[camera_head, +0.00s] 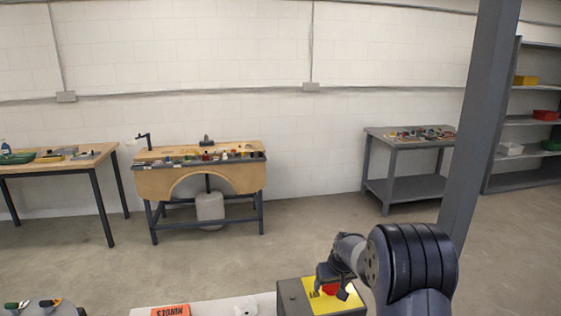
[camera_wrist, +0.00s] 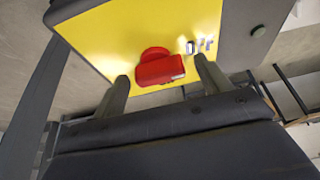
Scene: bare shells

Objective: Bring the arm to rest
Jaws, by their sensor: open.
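My gripper (camera_head: 336,284) is low at the front right of the head view, at the end of my dark arm. It hangs over a dark grey box (camera_head: 292,297) with a yellow top face (camera_head: 322,306). In the wrist view my gripper (camera_wrist: 161,80) is open, its two fingers apart. A red knob-like part (camera_wrist: 160,67) on the yellow face (camera_wrist: 110,38) shows between and just beyond the fingertips. I cannot tell whether a finger touches it. The jaws hold nothing that I can see. In the head view the gripper partly hides the red part.
A pale surface (camera_head: 205,303) with an orange-red labelled item (camera_head: 171,310) lies left of the box. A grey post (camera_head: 478,130) stands behind my arm on the right. Workbenches (camera_head: 200,180) and shelves (camera_head: 525,120) line the back wall. The floor (camera_head: 280,235) between is clear.

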